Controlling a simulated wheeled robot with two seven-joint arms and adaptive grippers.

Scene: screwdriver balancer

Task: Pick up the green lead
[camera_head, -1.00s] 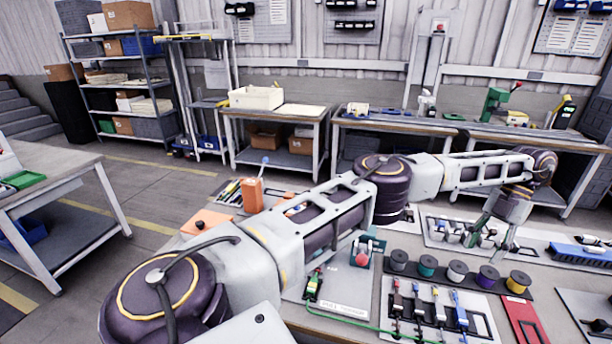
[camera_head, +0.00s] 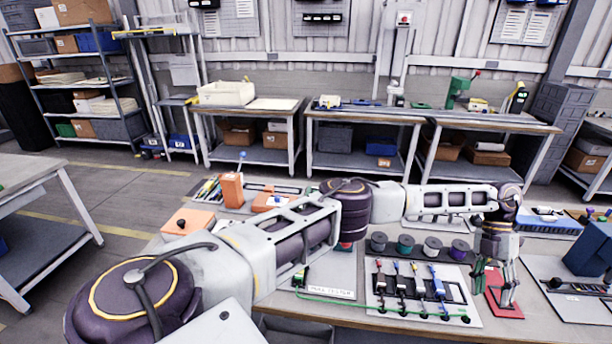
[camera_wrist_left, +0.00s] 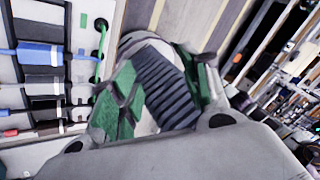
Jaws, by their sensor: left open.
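A thin green lead (camera_head: 385,312) runs from a green-and-black clip (camera_head: 300,277) on a white labelled plate along the front of a white lead panel (camera_head: 390,322) to its right corner. Its green end also shows in the left wrist view (camera_wrist_left: 99,40). My left gripper (camera_head: 493,287) is open and points down over the red plate, just right of the panel. No held object is visible. In the left wrist view its green-padded fingers (camera_wrist_left: 163,90) fill the middle, with the panel to their left. My right gripper is not in view.
A row of spools (camera_head: 405,244) lies behind the panel. A red plate (camera_head: 503,292) is under my gripper. A dark blue block (camera_head: 590,249) stands farther right. My left arm crosses over the bench.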

